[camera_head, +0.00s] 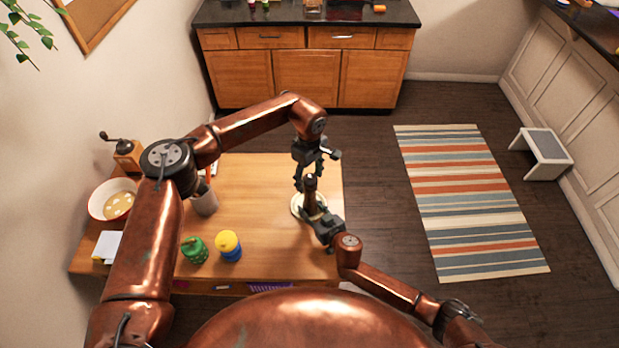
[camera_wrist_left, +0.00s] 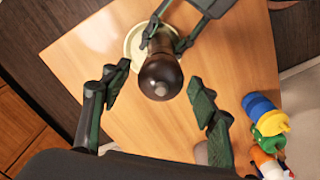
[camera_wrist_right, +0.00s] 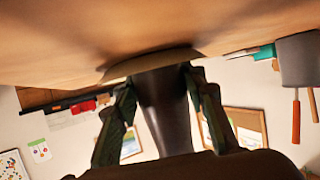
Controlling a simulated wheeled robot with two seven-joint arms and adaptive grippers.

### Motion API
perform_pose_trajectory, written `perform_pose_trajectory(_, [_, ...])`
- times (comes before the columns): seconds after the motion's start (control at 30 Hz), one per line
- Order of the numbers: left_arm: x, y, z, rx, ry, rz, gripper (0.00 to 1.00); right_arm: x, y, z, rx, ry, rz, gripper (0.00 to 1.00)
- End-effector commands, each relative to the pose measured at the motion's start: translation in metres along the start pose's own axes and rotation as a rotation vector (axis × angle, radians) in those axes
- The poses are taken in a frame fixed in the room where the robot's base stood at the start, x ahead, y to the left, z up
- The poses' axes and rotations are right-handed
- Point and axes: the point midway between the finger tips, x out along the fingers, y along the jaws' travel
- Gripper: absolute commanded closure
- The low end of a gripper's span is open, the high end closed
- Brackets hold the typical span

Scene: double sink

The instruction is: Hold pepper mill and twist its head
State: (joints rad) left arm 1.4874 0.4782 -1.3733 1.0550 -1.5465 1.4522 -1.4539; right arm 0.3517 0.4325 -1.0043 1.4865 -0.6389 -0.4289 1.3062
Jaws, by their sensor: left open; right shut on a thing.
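The dark pepper mill (camera_head: 310,189) stands upright on a pale round plate (camera_head: 297,206) near the right edge of the wooden table. My right gripper (camera_head: 317,209) is shut on the lower body of the mill, coming in from the right. In the right wrist view the mill's dark body (camera_wrist_right: 165,110) sits between its two fingers. My left gripper (camera_head: 309,178) is above the mill, pointing down with fingers apart. In the left wrist view the mill's round head (camera_wrist_left: 160,77) lies between the open left fingers, and they do not touch it.
The table's middle is clear. The right table edge is close to the mill.

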Motion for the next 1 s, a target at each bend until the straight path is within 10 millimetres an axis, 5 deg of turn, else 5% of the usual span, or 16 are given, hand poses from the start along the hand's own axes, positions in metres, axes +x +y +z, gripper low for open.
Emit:
perform_pose_trajectory(0.27, [-0.01,0.0,0.0,0.0,0.001,0.001,0.45,0.0,0.0,0.001,0.001,-0.001,0.0,0.89])
perform_pose_trajectory(0.7, [-0.095,0.001,0.0,0.0,0.001,0.002,0.45,0.0,0.0,0.001,0.001,-0.001,0.0,0.89])
perform_pose_trajectory(1.0, [-0.119,0.001,0.0,0.0,0.0,-0.001,0.45,0.0,0.0,0.001,0.001,-0.001,0.0,0.89])
